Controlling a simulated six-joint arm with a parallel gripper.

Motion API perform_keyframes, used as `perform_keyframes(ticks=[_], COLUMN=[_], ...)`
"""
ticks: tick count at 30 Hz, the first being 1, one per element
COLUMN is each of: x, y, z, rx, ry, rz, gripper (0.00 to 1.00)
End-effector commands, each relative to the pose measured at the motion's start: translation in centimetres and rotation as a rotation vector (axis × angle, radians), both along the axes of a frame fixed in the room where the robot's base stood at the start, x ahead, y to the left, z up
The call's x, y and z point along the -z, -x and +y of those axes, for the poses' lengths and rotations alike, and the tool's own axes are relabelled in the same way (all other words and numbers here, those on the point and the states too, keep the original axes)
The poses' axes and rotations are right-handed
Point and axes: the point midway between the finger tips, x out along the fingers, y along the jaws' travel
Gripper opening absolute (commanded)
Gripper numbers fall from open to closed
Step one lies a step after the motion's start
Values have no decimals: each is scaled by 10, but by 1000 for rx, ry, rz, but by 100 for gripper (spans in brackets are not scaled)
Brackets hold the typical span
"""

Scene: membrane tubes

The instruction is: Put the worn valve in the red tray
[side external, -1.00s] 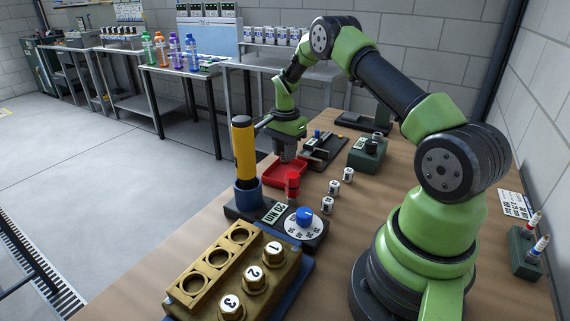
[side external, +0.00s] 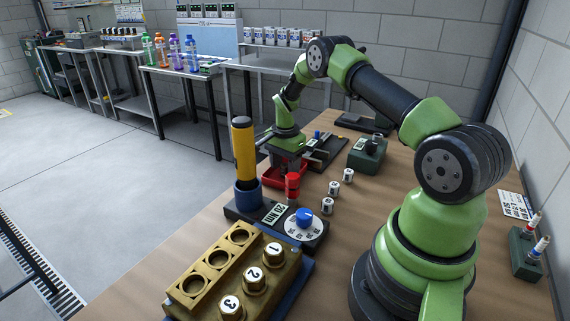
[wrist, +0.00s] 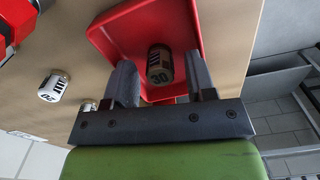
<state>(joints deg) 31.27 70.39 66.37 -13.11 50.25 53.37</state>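The red tray (side external: 273,181) sits on the bench under my gripper, which hides much of it in the side view. It also shows in the wrist view (wrist: 112,33). A small dark-banded cylinder marked 30 (wrist: 160,65), a valve by its look, is in the tray. It looks browner than the white one marked 20 (wrist: 54,86), but I cannot tell for certain that it is the worn one. My gripper (wrist: 161,82) is over the tray, its fingers apart on either side of the 30 cylinder, with gaps to both.
Several white cylinders (side external: 333,188) stand on the bench right of the tray. A yellow-handled tool (side external: 244,150) rises upright in a blue cup near the tray. A red-topped post (side external: 292,185) and a blue dial (side external: 304,216) are in front. A green box (side external: 367,155) stands to the right.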

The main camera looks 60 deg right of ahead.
Motion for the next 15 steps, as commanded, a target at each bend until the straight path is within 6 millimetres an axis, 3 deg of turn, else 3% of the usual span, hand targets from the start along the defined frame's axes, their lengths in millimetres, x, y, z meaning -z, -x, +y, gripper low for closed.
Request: perform_keyframes(ticks=[7,15], x=[-18,-77], y=[-1,-1], z=[-1,-1], rx=[1,1], ry=[1,4], rz=[-3,-4], gripper=[51,51])
